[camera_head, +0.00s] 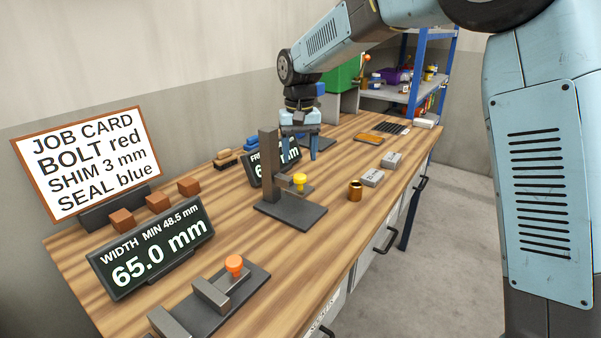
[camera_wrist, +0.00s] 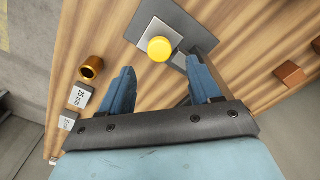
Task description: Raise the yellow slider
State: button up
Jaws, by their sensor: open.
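The yellow slider knob (camera_head: 299,181) sits on a grey bracket in front of a dark upright post (camera_head: 268,158) on a dark base plate (camera_head: 290,217). In the wrist view the yellow knob (camera_wrist: 160,49) lies just beyond my fingertips, between their lines, with no finger touching it. My gripper (camera_head: 300,150) hangs above and behind the slider fixture in the head view. Its two blue fingers (camera_wrist: 162,80) are apart and empty in the wrist view. A dark display (camera_head: 262,166) stands behind the post, its reading partly hidden by the post and gripper.
An orange-knobbed fixture (camera_head: 228,290) and a display reading 65.0 mm (camera_head: 155,250) stand at the near left. A job card (camera_head: 85,160) stands behind. A brass cylinder (camera_head: 355,190) and grey blocks (camera_head: 373,177) lie right of the slider. Brown cubes (camera_head: 157,201) sit at the back.

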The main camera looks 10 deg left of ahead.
aim_at(300, 176)
jog(key=shift+f, duration=3.1)
jog(key=shift+c, duration=0.2)
grip_shut()
